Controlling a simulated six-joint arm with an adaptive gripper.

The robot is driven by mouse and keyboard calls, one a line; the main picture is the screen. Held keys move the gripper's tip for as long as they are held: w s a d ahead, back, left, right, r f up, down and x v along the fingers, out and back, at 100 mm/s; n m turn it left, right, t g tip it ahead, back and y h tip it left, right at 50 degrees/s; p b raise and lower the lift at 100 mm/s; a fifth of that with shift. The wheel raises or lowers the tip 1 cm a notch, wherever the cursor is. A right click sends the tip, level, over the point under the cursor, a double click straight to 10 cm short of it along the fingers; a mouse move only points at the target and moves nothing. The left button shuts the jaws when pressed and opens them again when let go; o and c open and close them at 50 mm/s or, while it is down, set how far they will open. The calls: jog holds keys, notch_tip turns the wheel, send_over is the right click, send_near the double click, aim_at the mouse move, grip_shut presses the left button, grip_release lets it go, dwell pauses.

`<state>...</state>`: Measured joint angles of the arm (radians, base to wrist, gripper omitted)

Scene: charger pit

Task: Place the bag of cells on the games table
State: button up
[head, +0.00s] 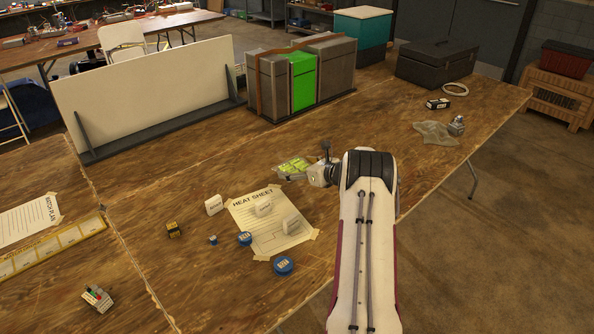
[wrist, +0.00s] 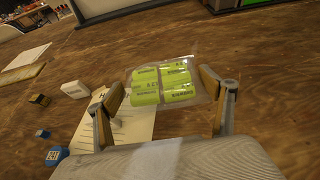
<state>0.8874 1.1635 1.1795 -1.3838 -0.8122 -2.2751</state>
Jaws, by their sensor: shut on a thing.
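The bag of cells (head: 291,167) is a clear pouch of several lime-green cells. In the head view it is at the end of my gripper (head: 309,175), past the heat sheet. In the wrist view the bag (wrist: 163,82) spans the space between the two fingers of my gripper (wrist: 163,96), which is shut on it. How far it is above the wood is hard to tell. The wooden table (head: 150,196) spreads under my arm, with another wooden top (head: 45,275) at left across a seam. No label shows which is the games table.
A white upright panel (head: 145,93), a strapped grey-and-green case row (head: 300,80) and a black case (head: 437,62) stand behind. Bare wood lies left of the bag.

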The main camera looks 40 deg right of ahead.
jog(key=shift+a, duration=0.1)
dwell(0.7)
jog(key=shift+a, duration=0.6)
jog(key=s+a+n+y, duration=0.1)
jog(key=a+n+y, duration=0.1)
jog(key=a, duration=0.6)
jog(key=s+a+n+g+y, duration=0.1)
jog(key=a+y, duration=0.1)
jog(key=a, duration=0.6)
jog(key=s+a+f+n+y, duration=0.1)
jog(key=a+n+y, duration=0.1)
jog(key=a, duration=0.6)
jog(key=shift+s+a+n+g, duration=0.25)
jog(key=shift+n+g, duration=0.05)
jog(key=s+a+r+n+g+y, duration=0.2)
jog(key=s+a, duration=0.5)
jog(key=a, duration=0.5)
jog(key=s+a+r+n+g+y, duration=0.2)
jog(key=s+a, duration=0.5)
jog(key=a, duration=0.5)
jog(key=shift+n+y, duration=0.5)
jog(key=shift+n, duration=0.1)
jog(key=shift+a+r, duration=0.1)
